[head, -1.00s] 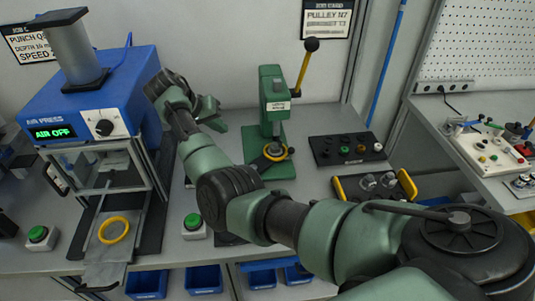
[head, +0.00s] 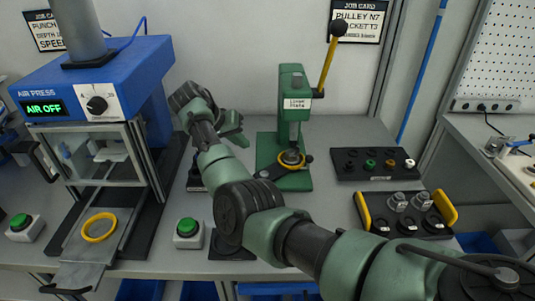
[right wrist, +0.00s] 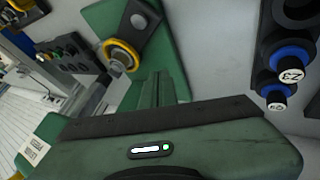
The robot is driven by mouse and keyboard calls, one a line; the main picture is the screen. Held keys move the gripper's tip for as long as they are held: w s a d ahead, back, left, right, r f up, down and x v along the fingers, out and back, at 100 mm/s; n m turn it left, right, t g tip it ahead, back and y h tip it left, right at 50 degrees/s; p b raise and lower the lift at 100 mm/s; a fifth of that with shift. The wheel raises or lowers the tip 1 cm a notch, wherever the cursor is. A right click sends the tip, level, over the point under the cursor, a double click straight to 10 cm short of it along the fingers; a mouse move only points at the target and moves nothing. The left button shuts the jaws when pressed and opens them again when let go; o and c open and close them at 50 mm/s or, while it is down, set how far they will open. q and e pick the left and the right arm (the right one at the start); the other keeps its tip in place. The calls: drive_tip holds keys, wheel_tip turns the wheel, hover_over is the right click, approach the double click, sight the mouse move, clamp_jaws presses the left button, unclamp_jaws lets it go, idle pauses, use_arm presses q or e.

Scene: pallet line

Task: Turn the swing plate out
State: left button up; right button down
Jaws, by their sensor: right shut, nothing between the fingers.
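I cannot tell exactly how far the plate is turned. The plate (right wrist: 143,22) and yellow ring (right wrist: 121,56) also show in the right wrist view, beyond the fingers. My right gripper (head: 240,130) is shut and empty, left of the press and apart from the plate. Its shut fingers also show in the right wrist view (right wrist: 158,88). My left gripper is out of view.
The blue air press (head: 95,80) stands at left, with a yellow ring (head: 99,227) on its slide. A green button box (head: 188,232) sits in front. A black tray of plugs (head: 373,163) and a yellow-handled tray (head: 407,216) lie right of the hand press.

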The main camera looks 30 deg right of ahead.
sight(283, 163)
drive_tip(key=x, duration=0.9)
drive_tip(key=shift+d+f+p, duration=0.15)
drive_tip(key=shift+d+p, duration=0.05)
drive_tip(key=shift+p, duration=0.2)
drive_tip(key=shift+s+d+f+p, duration=0.1)
drive_tip(key=shift+s+d+p, duration=0.2)
drive_tip(key=shift+d+p, duration=0.3)
drive_tip(key=shift+s+d+f+p, duration=0.1)
drive_tip(key=shift+s+d+p, duration=0.2)
drive_tip(key=shift+d+p, duration=0.25)
drive_tip(key=shift+s+d+p, duration=0.35)
drive_tip(key=shift+s+d, duration=0.05)
drive_tip(key=shift+d, duration=0.2)
drive_tip(key=shift+d+f, duration=0.1)
drive_tip(key=shift+s, duration=0.15)
